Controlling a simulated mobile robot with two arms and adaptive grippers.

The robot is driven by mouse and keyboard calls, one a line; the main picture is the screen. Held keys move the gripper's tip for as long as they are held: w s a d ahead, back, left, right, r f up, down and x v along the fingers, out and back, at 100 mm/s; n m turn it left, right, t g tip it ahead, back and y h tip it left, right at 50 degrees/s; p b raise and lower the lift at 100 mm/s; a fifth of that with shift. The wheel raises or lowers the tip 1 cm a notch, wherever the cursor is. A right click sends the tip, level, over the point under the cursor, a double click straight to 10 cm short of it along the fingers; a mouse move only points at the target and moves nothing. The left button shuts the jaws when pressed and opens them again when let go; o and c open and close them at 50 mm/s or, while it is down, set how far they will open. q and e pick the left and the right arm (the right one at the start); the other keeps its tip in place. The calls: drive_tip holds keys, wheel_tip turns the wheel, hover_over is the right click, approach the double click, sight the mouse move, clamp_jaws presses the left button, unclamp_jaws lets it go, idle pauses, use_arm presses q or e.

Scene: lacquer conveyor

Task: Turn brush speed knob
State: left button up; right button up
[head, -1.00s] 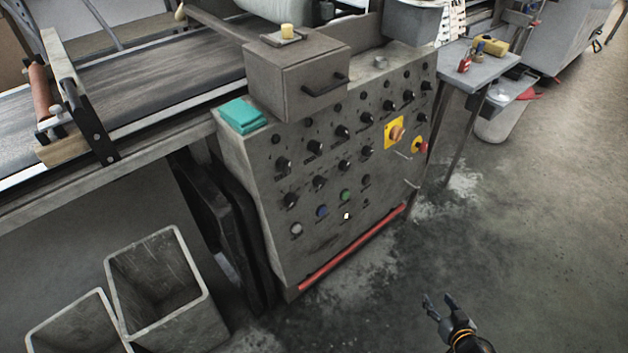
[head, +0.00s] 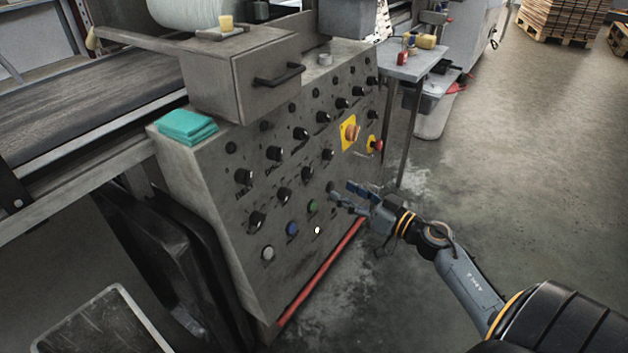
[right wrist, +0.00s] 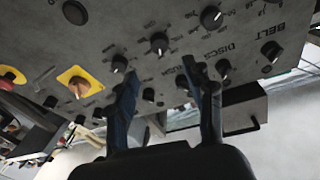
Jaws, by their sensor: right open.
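The grey control panel (head: 285,268) carries rows of black knobs, among them one at the left (head: 244,177) and one in the middle (head: 284,195). I cannot tell which is the brush speed knob; its label is not readable. My right gripper (head: 344,194) is open and empty in front of the panel's lower right part. In the right wrist view its two fingers (right wrist: 161,76) point at the panel, with a black knob (right wrist: 159,43) beyond the gap. Labels "DISCS" and "BELT" show there. My left gripper is out of view.
A yellow-backed switch (head: 350,133) and a red button (head: 375,144) sit at the panel's right. A red bar (head: 322,272) runs along its bottom edge. A handled box (head: 240,75) and teal cloth (head: 187,126) rest on top. Floor to the right is clear.

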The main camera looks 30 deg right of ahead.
sight(311, 175)
drive_tip(key=b+x, duration=0.1)
drive_tip(key=x, duration=0.8)
drive_tip(key=shift+w+a+b, duration=0.1)
drive_tip(key=shift+w+b, duration=0.2)
drive_tip(key=shift+w, duration=0.1)
drive_tip(key=shift+c, duration=0.2)
clamp_jaws()
